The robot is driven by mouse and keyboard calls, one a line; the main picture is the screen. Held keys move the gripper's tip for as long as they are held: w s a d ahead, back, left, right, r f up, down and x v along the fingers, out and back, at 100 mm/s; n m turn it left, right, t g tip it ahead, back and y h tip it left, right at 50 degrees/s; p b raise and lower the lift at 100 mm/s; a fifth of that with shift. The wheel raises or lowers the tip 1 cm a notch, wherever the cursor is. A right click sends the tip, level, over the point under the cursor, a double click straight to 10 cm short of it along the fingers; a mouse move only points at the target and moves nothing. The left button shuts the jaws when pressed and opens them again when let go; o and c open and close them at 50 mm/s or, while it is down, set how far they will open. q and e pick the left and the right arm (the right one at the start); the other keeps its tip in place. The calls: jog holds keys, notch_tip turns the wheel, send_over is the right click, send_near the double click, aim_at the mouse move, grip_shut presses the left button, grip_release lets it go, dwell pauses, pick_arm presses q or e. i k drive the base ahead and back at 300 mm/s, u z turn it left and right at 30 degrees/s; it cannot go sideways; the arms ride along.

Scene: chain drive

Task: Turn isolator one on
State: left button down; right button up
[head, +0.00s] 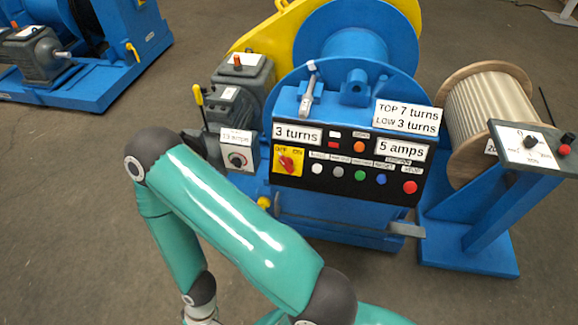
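A red rotary switch (286,164) sits on a yellow plate (299,168) marked OFF and ON, at the left end of the black control panel (341,186). The panel is on the front of the blue winch machine (292,104). I cannot tell exactly which mark the red knob points to, and I see no readable "isolator one" label. One teal arm of mine crosses the lower middle of the head view, bent at the left of the machine, with its wrist running down to the bottom edge. Neither gripper's fingers show.
A grey box with a black dial (238,159) is left of the panel. Coloured buttons (360,175) line the panel. A pedestal with a knob (530,142) and a cable reel (487,107) stand at right. Another blue machine (95,88) is at the far left. Floor between the machines is clear.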

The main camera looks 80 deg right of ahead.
aim_at(287, 163)
jog(key=z, duration=1.15)
jog(key=i, duration=0.6)
jog(key=k, duration=0.6)
jog(key=z, duration=0.15)
